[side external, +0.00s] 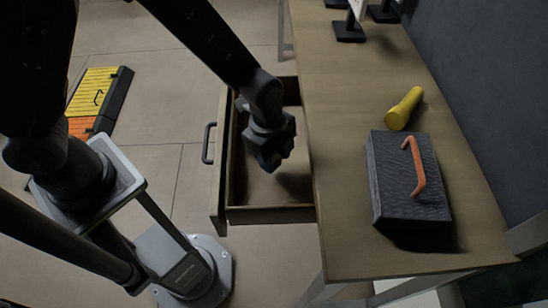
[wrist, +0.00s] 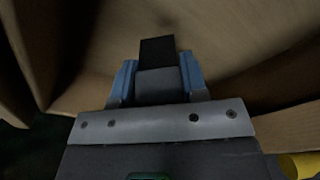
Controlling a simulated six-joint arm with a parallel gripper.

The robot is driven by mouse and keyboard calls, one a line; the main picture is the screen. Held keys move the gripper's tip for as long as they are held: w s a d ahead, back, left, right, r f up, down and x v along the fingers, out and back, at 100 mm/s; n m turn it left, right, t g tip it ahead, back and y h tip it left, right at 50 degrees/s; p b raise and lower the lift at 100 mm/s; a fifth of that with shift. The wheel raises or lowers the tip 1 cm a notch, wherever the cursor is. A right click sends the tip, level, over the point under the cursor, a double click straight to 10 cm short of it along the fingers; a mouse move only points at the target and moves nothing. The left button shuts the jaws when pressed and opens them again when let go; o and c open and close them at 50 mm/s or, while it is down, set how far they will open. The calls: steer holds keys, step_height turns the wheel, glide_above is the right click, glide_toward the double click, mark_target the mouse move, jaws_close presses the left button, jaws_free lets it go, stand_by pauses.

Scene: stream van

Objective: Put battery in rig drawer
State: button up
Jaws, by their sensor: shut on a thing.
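The drawer (side external: 268,214) is pulled out from under the left side of the table, and its visible floor is bare. My gripper (side external: 272,160) is over the drawer opening, pointing down. In the wrist view, my gripper's blue fingers (wrist: 158,80) are shut on a dark block, the battery (wrist: 157,52), which sticks out past the fingertips. In the side view the battery cannot be told apart from the dark gripper. I cannot tell whether it touches the drawer floor.
On the table (side external: 335,190) lie a yellow cylinder (side external: 404,108) and a dark ribbed box (side external: 395,180) with an orange handle. Black stands (side external: 349,30) are at the far end. The drawer's handle (side external: 208,143) juts left.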

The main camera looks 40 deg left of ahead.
steer(key=shift+f, duration=0.8)
steer(key=shift+f, duration=0.15)
steer(key=o, duration=1)
steer(key=s+a+r+n+t, duration=0.1)
steer(key=a+r+n, duration=0.35)
steer(key=r, duration=0.55)
steer(key=s+a+r+n+t, duration=0.1)
steer(key=s+a+r+n, duration=0.3)
steer(key=r, duration=0.7)
steer(key=shift+s+a+r+n+t+y, duration=0.3)
steer(key=shift+s+a+r+n+t, duration=0.6)
steer(key=shift+a+n, duration=0.7)
steer(key=shift+s+a+r+n+t+y, duration=0.3)
steer(key=shift+s+a+r+n, duration=0.3)
steer(key=shift+s+a+n, duration=0.8)
steer(key=shift+s+a+r+n+t+y, duration=0.3)
steer(key=shift+s+a+r+n+t, duration=0.4)
steer(key=shift+a+n, duration=1.05)
